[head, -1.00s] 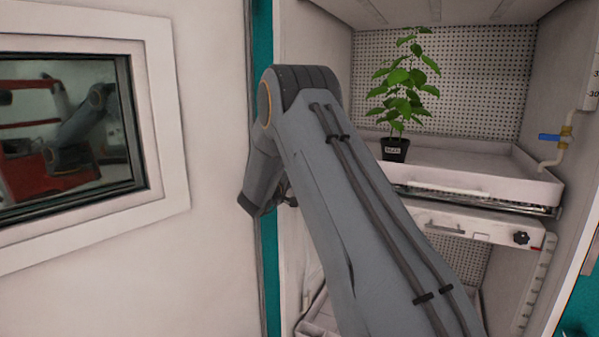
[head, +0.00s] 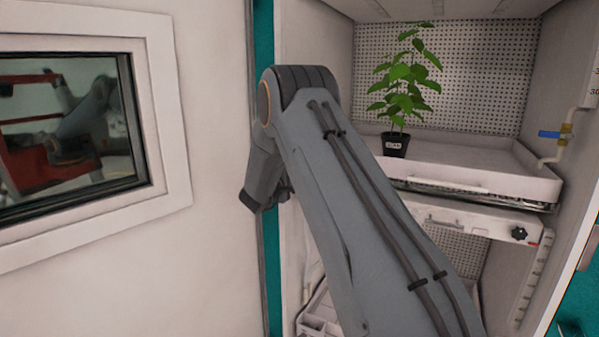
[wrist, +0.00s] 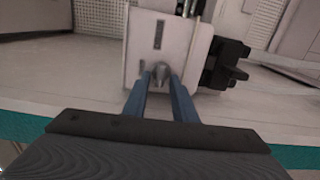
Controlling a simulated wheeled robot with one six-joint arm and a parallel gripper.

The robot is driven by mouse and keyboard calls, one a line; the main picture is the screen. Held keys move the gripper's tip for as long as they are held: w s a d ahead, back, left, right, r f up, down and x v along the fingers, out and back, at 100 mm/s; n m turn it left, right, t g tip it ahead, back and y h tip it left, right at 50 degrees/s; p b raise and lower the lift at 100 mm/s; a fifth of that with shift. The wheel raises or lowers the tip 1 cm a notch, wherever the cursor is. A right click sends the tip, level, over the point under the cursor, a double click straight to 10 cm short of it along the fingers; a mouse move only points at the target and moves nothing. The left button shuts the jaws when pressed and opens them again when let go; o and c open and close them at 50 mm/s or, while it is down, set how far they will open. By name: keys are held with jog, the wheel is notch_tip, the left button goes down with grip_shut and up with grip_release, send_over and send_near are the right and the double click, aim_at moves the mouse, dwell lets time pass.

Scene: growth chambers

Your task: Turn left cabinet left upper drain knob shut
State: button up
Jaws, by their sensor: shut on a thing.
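In the wrist view my gripper (wrist: 161,82) has its two blue fingers on either side of a small grey knob (wrist: 161,70). The knob is on the front of a white block (wrist: 143,40), and the fingers are shut on it. A dark slot is above the knob on the block. I cannot tell how far the knob is turned. In the head view my arm reaches to the left edge of the open cabinet (head: 562,245). The fingers and the held knob are hidden there by my arm.
A potted plant (head: 395,145) stands on the upper tray (head: 490,182). A blue valve handle (head: 549,134) and another black knob (head: 519,233) are at the right. A windowed white panel (head: 215,250) is close on the left.

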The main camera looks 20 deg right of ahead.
jog(key=shift+a, duration=0.15)
jog(key=o, duration=0.6)
jog(key=shift+a, duration=0.1)
jog(key=shift+o, duration=0.2)
jog(key=b+v, duration=0.2)
jog(key=v, duration=0.5)
jog(key=shift+s+a+b, duration=0.2)
jog(key=shift+a+b, duration=0.05)
jog(key=shift+b, duration=0.05)
